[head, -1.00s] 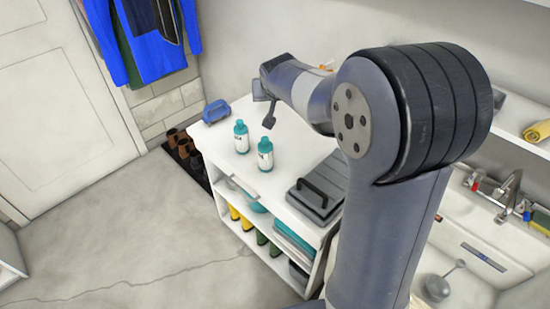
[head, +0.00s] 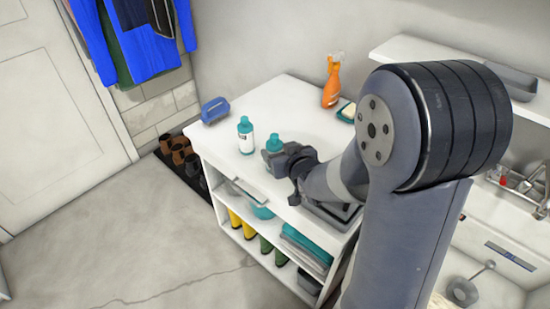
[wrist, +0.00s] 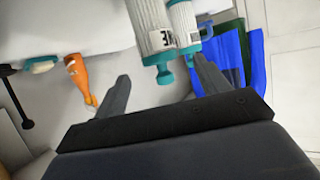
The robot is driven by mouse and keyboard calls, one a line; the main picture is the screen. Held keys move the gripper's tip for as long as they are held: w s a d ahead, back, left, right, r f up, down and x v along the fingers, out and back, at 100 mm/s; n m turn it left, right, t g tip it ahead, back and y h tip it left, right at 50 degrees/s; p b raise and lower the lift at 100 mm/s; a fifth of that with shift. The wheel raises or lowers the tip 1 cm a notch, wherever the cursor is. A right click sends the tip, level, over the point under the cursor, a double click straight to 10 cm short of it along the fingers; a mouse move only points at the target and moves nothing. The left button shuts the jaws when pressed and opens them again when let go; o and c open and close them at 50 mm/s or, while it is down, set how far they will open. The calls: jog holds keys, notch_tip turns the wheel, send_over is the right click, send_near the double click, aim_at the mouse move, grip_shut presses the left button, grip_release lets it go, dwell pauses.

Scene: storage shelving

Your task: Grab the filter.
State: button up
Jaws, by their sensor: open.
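A dark grey case (head: 335,214) is mostly hidden behind my arm.
A blue object (head: 215,110) lies at the counter's left end. An orange spray bottle (head: 331,83) stands at the back, by a soap dish (head: 347,112). A wall shelf (head: 420,52) and a sink (head: 490,235) are to the right. Boots and bins fill the shelf below.

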jog(key=f, duration=0.1)
jog(key=w+f, duration=0.1)
jog(key=f, duration=0.1)
jog(key=shift+a, duration=0.2)
jog(key=shift+x, duration=3.2)
jog(key=c, duration=1.1)
jog(key=shift+c, duration=0.2)
